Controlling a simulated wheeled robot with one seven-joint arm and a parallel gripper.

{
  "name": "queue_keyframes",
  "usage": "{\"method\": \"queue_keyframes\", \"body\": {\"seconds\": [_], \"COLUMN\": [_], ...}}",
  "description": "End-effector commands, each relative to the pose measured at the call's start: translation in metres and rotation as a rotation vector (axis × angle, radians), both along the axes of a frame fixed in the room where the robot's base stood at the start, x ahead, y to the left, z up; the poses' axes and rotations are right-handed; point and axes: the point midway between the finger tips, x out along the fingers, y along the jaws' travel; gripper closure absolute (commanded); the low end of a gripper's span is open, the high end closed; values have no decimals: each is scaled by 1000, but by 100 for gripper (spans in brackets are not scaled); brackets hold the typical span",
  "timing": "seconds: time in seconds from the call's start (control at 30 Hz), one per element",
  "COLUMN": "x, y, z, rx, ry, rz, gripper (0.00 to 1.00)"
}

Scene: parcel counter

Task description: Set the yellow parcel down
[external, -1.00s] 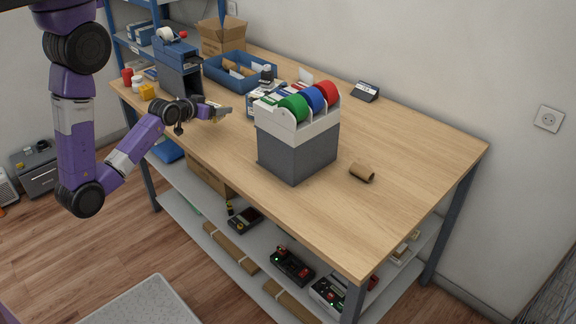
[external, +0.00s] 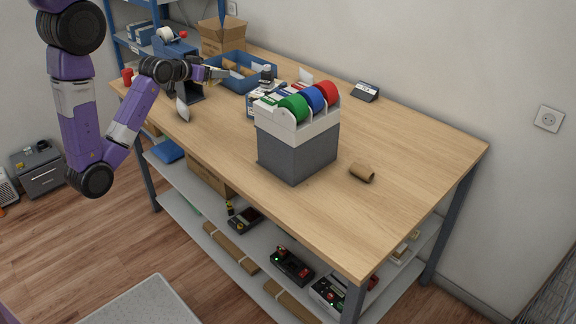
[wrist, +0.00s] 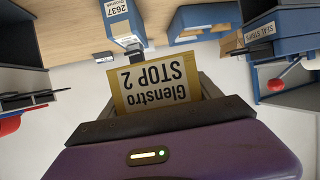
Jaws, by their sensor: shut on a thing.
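The yellow parcel (wrist: 156,88) is in my gripper in the wrist view, with a label reading "Glenstro STOP 2" upside down. My gripper (external: 224,73) is shut on it. In the external view the gripper is above the far left part of the wooden table (external: 400,170), close to the blue tray. The parcel is too small there to make out clearly. Its underside is hidden, and no contact with a surface can be seen.
A blue tray (external: 262,77) holds brown items. A dark blue stand (external: 172,55) is behind my arm. The table's right side is largely clear.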

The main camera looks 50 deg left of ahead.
Motion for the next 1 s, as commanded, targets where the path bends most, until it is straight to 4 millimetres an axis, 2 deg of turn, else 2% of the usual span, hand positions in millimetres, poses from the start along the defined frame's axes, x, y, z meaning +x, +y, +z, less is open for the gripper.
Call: {"method": "queue_keyframes", "body": {"seconds": [0.17,0.4,0.53,0.7,0.8,1.0], "x": [21,61,75,85,87,85], "y": [-23,-92,-132,-184,-209,-245], "z": [13,50,73,104,119,144], "rx": [1,2,1,2,1,1], "ry": [-10,-13,-12,-12,-9,-7], "rz": [-75,-276,-385,-519,-584,-680], "gripper": [74,74,74,74,74,74]}}
